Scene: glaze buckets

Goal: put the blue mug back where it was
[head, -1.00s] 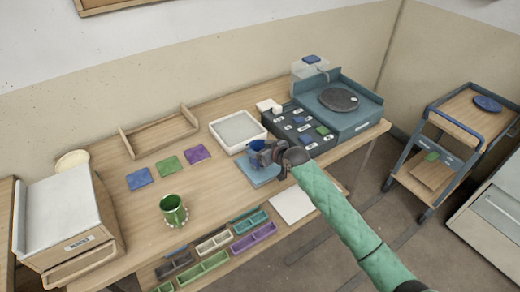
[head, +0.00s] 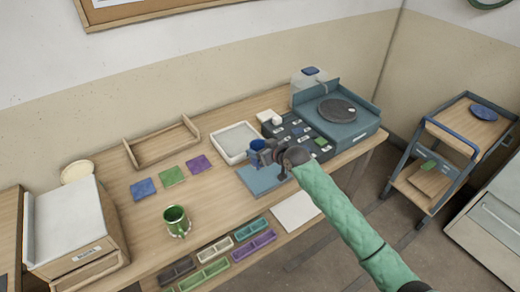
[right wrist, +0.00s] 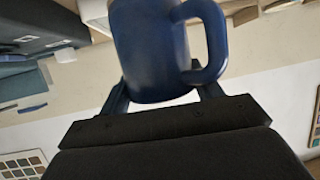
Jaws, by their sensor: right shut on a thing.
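The blue mug (head: 257,146) is in the jaws of my right gripper (head: 264,153), raised over the far edge of a blue-grey mat (head: 266,183). In the right wrist view the mug (right wrist: 150,50) fills the upper middle, its handle on the right side, with the fingers of my right gripper (right wrist: 162,92) at either side of its lower part. A blue tile (head: 143,188), a green tile (head: 171,175) and a purple tile (head: 199,164) lie in a row on the table. My left gripper is not in view.
A green mug (head: 177,221) stands in front of the tiles. A white tray (head: 222,155) lies behind the mat, and a dark board with small tiles (head: 297,133) is to its right. A white sheet (head: 296,211) and several small bins (head: 213,275) are near the front.

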